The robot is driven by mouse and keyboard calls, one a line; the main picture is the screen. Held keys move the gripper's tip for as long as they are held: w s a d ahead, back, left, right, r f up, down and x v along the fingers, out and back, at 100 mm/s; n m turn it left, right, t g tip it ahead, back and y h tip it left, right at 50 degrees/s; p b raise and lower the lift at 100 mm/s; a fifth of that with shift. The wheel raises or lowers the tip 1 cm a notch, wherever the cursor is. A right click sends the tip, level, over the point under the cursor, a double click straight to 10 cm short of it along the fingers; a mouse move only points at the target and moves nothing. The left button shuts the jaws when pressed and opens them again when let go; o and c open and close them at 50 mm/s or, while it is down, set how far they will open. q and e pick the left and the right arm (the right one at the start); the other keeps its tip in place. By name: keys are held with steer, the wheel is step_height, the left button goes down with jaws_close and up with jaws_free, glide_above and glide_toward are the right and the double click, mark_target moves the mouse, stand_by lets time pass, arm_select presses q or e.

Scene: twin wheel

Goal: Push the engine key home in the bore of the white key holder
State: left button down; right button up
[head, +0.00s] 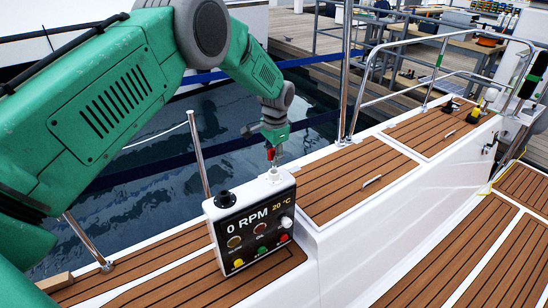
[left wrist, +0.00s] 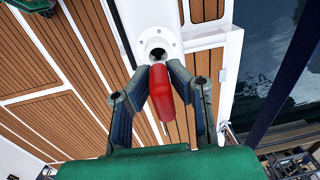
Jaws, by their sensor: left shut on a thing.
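The engine key has a red handle (left wrist: 162,98) and sits between the fingers of my left gripper (left wrist: 167,72), which is shut on it. In the head view the red key (head: 270,153) shows just below the left gripper (head: 274,146), above the white key holder (head: 275,177). The holder stands on top of the console's right part. In the left wrist view the round white holder (left wrist: 172,36) has a dark bore, partly visible just beyond the key. The key's far end is hidden, so I cannot tell whether it is inside the bore. My right gripper is not in view.
The console (head: 252,228) reads 0 RPM and 20 °C, with coloured buttons on its front. A black knob (head: 224,199) stands on its top left. A wood-planked bench (head: 350,178) and metal rails (head: 430,60) lie to the right; water is behind.

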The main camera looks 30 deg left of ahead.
mark_target(274, 168)
arm_select(q)
steer(key=shift+f+b, duration=0.9)
steer(key=shift+f, duration=0.8)
steer(key=c, duration=1.4)
jaws_free()
steer(key=shift+c, duration=0.2)
steer(key=shift+r, duration=0.1)
steer(key=r, duration=1.1)
steer(key=shift+s+d+r, duration=0.1)
steer(key=shift+d+r, duration=0.2)
